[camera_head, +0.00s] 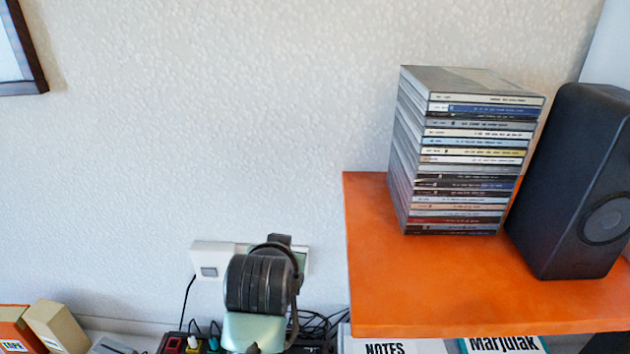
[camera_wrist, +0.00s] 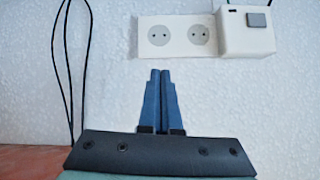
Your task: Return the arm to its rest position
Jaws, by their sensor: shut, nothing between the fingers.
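My gripper (camera_wrist: 160,75) shows in the wrist view with its two blue fingers side by side and touching, nothing between them. It points toward the white textured wall, just below a double socket (camera_wrist: 177,37). In the head view my arm, with a black ribbed joint and a pale green link, rises at the bottom centre in front of the wall. The fingers cannot be made out there.
An orange shelf (camera_head: 430,290) at the right holds a tall stack of disc cases (camera_head: 465,160) and a black speaker (camera_head: 575,180). A white switch box (camera_head: 209,260) is close left of my arm. Cables hang near it. The upper wall between picture frame (camera_head: 25,55) and discs is clear.

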